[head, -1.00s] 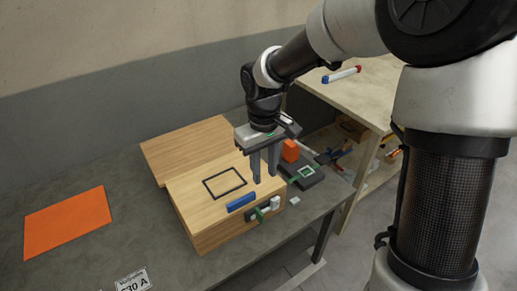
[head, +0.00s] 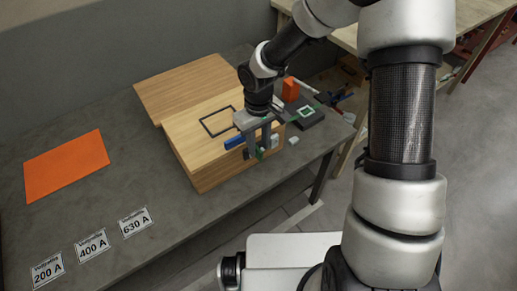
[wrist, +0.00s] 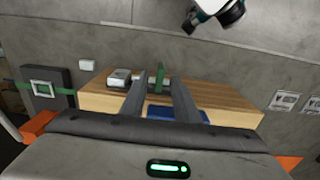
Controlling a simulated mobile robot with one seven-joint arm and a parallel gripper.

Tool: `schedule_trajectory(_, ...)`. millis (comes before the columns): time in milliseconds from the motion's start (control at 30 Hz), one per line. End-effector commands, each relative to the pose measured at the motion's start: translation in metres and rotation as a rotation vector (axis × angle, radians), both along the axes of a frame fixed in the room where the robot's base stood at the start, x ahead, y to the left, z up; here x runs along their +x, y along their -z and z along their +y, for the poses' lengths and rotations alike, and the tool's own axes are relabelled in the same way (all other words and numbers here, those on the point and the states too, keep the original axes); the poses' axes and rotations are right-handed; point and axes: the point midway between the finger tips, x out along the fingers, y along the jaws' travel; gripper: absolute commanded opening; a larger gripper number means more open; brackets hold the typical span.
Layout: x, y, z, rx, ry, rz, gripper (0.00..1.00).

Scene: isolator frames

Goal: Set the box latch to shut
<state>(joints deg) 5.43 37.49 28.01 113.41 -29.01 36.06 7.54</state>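The wooden box (head: 195,168) stands on the grey table with a black rectangular outline and a blue handle (head: 234,142) on it. Its latch has a green lever (head: 260,154) and a grey metal part (head: 275,141) at the box's front edge. In the wrist view the green lever (wrist: 159,77) stands up between my fingertips, with the grey latch part (wrist: 118,78) to its left. My gripper (wrist: 159,82) is open around the lever, with a gap on both sides. In the head view my gripper (head: 257,155) partly hides the latch.
An orange sheet (head: 65,165) and labels (head: 92,246) lie left on mostly clear table.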

Motion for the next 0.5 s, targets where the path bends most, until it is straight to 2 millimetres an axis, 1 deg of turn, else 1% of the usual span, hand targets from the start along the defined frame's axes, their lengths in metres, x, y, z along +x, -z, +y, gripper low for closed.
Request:
schedule_trajectory(33, -0.0004, 0.0074, 0.0003, 0.000, 0.000, 0.001, 0.28)
schedule_trajectory(167, -0.0003, 0.0148, 0.0002, -0.001, -0.001, 0.001, 0.28)
schedule_trajectory(467, -0.0001, 0.0165, 0.0002, 0.000, 0.000, 0.000, 0.28)
schedule_trajectory(500, -0.0001, 0.0164, 0.0002, 0.000, 0.000, 0.000, 0.23)
